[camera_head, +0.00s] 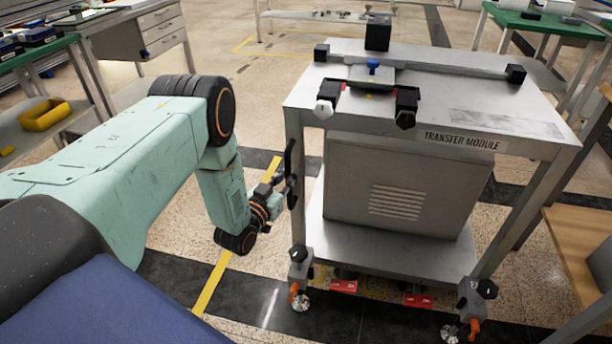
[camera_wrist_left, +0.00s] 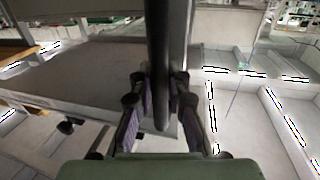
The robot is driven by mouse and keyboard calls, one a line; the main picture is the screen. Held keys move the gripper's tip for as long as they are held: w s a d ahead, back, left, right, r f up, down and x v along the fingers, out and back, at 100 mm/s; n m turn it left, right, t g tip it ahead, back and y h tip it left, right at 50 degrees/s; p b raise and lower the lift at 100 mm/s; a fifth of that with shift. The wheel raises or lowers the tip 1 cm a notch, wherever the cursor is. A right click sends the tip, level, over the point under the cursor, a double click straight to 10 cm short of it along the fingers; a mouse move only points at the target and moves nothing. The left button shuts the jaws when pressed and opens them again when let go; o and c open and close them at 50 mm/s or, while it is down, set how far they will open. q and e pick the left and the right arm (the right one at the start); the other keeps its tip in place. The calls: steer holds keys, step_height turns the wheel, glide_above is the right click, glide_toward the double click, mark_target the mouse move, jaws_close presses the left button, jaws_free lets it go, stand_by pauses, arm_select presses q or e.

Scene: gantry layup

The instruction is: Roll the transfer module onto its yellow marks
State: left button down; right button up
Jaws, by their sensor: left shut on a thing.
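The transfer module (camera_head: 390,180) is a steel cart with a grey vented cabinet and a label on its front edge. It stands upright on small feet or casters with orange parts (camera_head: 298,288). My left gripper (camera_head: 281,190) is at its left front leg, shut on the black upright handle (camera_head: 291,165). In the left wrist view the handle (camera_wrist_left: 158,50) runs between the two fingers (camera_wrist_left: 158,105). Yellow floor tape (camera_head: 212,283) runs left of the module. Small yellow patches (camera_head: 375,285) show under its lower shelf, partly hidden. My right gripper is out of view.
A slide with a blue knob (camera_head: 374,67) sits on the module's top. A wooden-topped bench (camera_head: 580,240) stands close on the right. A green-topped bench (camera_head: 545,22) is behind right. A shelf with a yellow bin (camera_head: 44,115) is at left. Floor behind the module looks open.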

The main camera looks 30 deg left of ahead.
arm_select(q)
steer(key=s+a+y, duration=0.1)
steer(key=s+a, duration=0.3)
steer(key=a, duration=1)
steer(key=shift+n+p, duration=0.35)
steer(key=shift+n, duration=0.05)
steer(key=c, duration=1.3)
jaws_free()
steer(key=shift+a+f, duration=0.1)
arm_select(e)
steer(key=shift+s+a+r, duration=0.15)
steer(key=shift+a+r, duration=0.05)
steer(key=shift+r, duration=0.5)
arm_select(q)
steer(key=shift+w+d, duration=0.1)
steer(key=shift+d, duration=0.1)
steer(key=s, duration=1.2)
steer(key=shift+d, duration=0.4)
